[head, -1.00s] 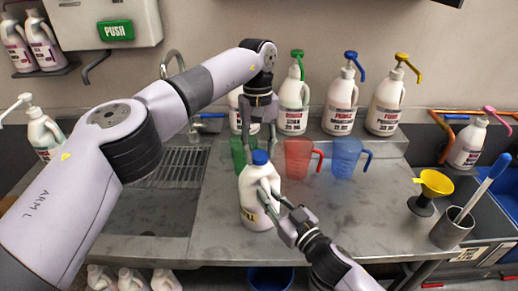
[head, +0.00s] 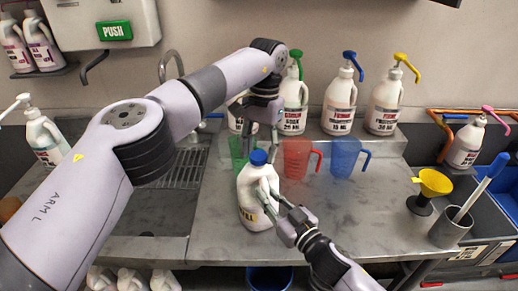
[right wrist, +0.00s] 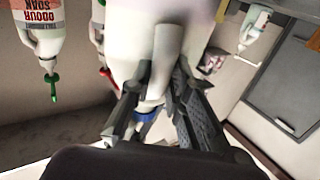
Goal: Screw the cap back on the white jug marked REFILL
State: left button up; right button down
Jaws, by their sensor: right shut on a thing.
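The white jug (head: 254,213) stands on the steel counter in the head view, with a blue cap (head: 258,158) at its mouth. I cannot tell whether the cap is threaded on. My left gripper (head: 262,146) points down over the cap, fingers apart on either side of it; contact is unclear. My right gripper (head: 272,203) is shut on the jug's handle from the lower right. In the right wrist view the jug (right wrist: 130,45) fills the upper middle, its handle between the fingers, and the blue cap (right wrist: 145,115) shows partly below. Any REFILL marking is unreadable.
Behind the jug stand a green pitcher (head: 238,150), a red pitcher (head: 297,158) and a blue pitcher (head: 344,157). Several pump bottles line the back ledge. The counter (head: 345,220) right of the jug is clear.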

pick_arm(q)
jog(key=shift+o, duration=0.7)
jog(key=shift+r, duration=2.2)
jog(key=shift+c, duration=0.3)
